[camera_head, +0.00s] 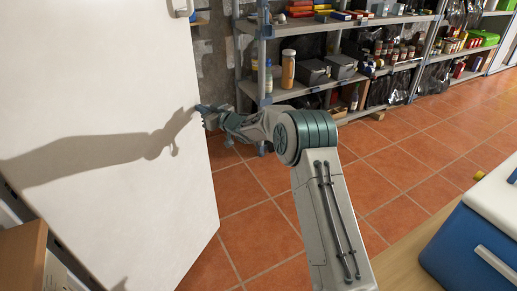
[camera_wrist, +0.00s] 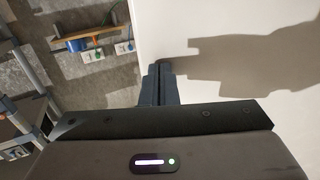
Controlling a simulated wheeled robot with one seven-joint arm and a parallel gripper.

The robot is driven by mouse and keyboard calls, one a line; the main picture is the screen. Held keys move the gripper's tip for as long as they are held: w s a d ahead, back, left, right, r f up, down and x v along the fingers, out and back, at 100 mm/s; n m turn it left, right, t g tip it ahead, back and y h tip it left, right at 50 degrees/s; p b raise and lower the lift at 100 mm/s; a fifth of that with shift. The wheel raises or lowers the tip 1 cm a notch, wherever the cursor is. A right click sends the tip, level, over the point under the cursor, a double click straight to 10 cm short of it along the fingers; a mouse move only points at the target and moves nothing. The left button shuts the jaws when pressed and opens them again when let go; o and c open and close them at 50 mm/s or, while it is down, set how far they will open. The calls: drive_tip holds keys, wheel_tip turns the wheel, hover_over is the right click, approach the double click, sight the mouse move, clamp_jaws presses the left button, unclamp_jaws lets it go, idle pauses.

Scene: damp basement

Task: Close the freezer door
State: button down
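The freezer door (camera_head: 105,125) is a large plain white panel that fills the left of the head view. It stands swung out over the tiled floor, with a handle (camera_head: 183,9) near its top right edge. The door also fills the right of the wrist view (camera_wrist: 225,22). My gripper (camera_head: 203,109) is at the door's right edge, about mid-height in the head view. In the wrist view its fingers (camera_wrist: 159,72) are together and empty, beside the door's edge. I cannot tell whether they touch it. My arm casts a shadow across the door.
Metal shelves (camera_head: 300,88) with bottles, boxes and jars line the back wall. A blue and white cooler (camera_head: 470,240) stands on a wooden surface (camera_head: 405,265) at the lower right. A brown box (camera_head: 22,255) is at the lower left. Tiled floor (camera_head: 270,225) is clear between.

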drive_tip(key=s+a+p+x, duration=0.1)
drive_tip(key=p+x, duration=0.2)
drive_tip(key=x, duration=0.6)
drive_tip(key=shift+s+a, duration=0.2)
drive_tip(key=shift+a, duration=0.25)
drive_tip(key=s+d, duration=0.4)
drive_tip(key=d, duration=0.9)
drive_tip(key=shift+d, duration=0.2)
drive_tip(key=shift+b, duration=0.3)
